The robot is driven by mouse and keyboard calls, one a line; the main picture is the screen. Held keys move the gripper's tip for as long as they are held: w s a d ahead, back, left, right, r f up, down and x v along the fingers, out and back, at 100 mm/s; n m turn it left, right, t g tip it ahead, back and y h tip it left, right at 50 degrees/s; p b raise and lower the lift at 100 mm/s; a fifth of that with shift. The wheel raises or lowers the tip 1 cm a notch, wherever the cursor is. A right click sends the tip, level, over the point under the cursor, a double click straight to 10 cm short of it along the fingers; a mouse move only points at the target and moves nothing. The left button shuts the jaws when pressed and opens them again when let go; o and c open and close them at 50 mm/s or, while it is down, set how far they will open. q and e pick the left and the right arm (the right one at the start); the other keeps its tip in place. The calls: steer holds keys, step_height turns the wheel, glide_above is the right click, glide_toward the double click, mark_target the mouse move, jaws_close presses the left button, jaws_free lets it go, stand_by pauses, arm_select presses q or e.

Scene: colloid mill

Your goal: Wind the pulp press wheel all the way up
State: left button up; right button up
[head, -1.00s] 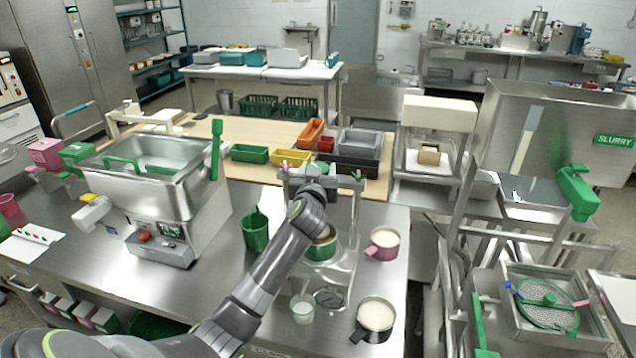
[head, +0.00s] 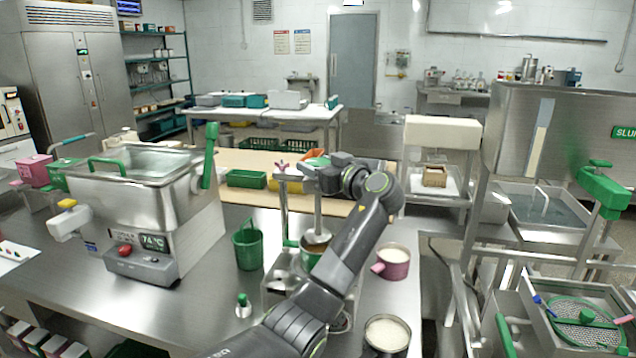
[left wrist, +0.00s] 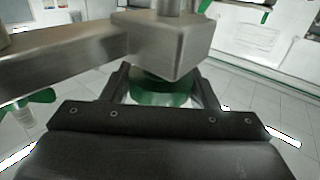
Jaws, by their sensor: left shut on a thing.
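The pulp press stands mid-bench in the head view, with its metal press frame (head: 281,215), upright shaft (head: 319,218) and a green pot (head: 312,262) below. My left gripper (head: 310,178) is at the top of the press. In the left wrist view a green part, seemingly the press wheel (left wrist: 160,92), sits between the dark fingers of the left gripper (left wrist: 165,88), close to a metal block (left wrist: 165,45) on a beam. The gripper is shut on it. My right gripper is not in view.
A green jug (head: 247,250) stands left of the press, and a pink-handled cup (head: 392,263) stands right. A pot of white stuff (head: 386,335) is near the front. A steel tank (head: 140,190) occupies the left bench. Bare bench lies between tank and jug.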

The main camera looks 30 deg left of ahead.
arm_select(q)
steer(key=shift+f+n+g+y+b, duration=0.1)
steer(key=shift+n+g+y+b, duration=0.3)
steer(key=shift+n+g+b, duration=0.5)
steer(key=shift+m, duration=0.3)
steer(key=o, duration=1)
steer(key=shift+c, duration=0.2)
